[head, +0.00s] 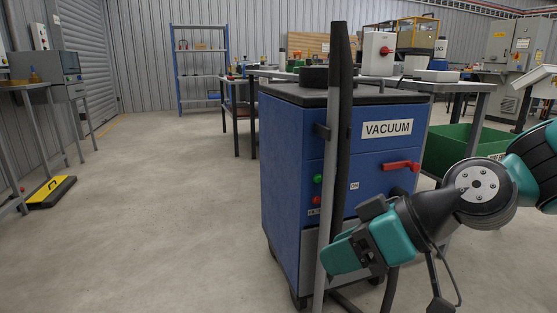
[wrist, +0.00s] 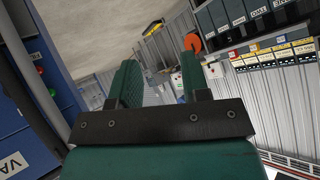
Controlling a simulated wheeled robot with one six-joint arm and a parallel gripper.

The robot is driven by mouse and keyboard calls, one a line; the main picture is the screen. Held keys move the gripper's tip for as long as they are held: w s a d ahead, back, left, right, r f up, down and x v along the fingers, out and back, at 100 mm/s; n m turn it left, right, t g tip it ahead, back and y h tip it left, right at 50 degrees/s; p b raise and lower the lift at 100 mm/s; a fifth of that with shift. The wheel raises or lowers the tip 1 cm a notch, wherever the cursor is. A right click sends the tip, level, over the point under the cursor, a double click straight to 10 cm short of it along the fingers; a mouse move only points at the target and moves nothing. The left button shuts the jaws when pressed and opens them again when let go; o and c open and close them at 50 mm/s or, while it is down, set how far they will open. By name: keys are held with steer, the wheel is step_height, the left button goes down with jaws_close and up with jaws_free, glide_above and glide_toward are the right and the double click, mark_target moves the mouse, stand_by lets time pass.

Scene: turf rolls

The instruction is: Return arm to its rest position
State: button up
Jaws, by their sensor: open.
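My gripper (wrist: 158,68) is open in the wrist view, its two teal fingers apart with nothing held between them. In the head view my arm reaches in from the right, and the gripper (head: 340,256) is in front of the lower part of a blue cabinet marked VACUUM (head: 285,165). A finger overlaps the upright grey tube (head: 335,130) at the cabinet's front; I cannot tell whether they touch. The cabinet (wrist: 25,115) also fills the left side of the wrist view, beside the gripper.
A red handle (head: 401,166) sticks out of the cabinet just above my arm. A green bin (head: 455,150) stands behind my arm. Worktables and a blue-framed shelf (head: 177,75) stand farther back. The floor (head: 165,220) left of the cabinet is clear.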

steer(key=s+d+r+m+g+h+p, duration=0.1)
steer(key=s+d+r+g+h+p, duration=0.15)
steer(key=s, duration=0.35)
steer(key=s+d+r+m+g+h+p, duration=0.1)
steer(key=s+d+r+m+h+p, duration=0.15)
steer(key=s, duration=0.35)
step_height(320, 180, up, 38)
steer(key=p, duration=3.7)
steer(key=shift+d+h, duration=0.3)
steer(key=shift+d, duration=0.1)
steer(key=shift+f, duration=0.1)
